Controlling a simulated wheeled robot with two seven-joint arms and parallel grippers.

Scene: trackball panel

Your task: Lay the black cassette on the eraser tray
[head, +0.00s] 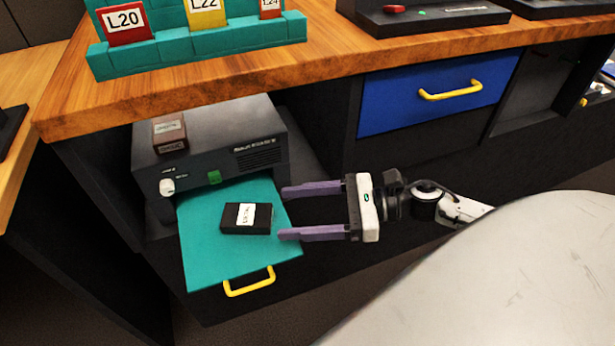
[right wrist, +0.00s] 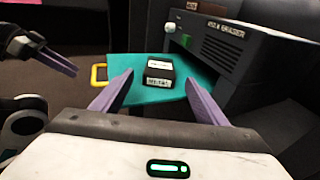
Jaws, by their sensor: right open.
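The black cassette (head: 233,217) with a white label lies flat on the teal eraser tray (head: 210,260), near its middle. The tray sticks out from the front of the dark eraser (head: 262,130) and has a yellow handle. My right gripper (head: 282,214) is open and empty, its purple fingers pointing left at the tray's right edge, just right of the cassette and apart from it. In the right wrist view the cassette (right wrist: 159,72) shows ahead between the open fingers. Part of my left gripper (right wrist: 52,62) shows at the left there; its opening is unclear.
A brown cassette (head: 170,132) sits on top of the eraser. A white knob (head: 167,187) and a green button (head: 214,177) are on its front. The wooden worktop (head: 230,72) overhangs it, with a teal rack (head: 190,48) on it. A blue drawer (head: 400,100) is at right.

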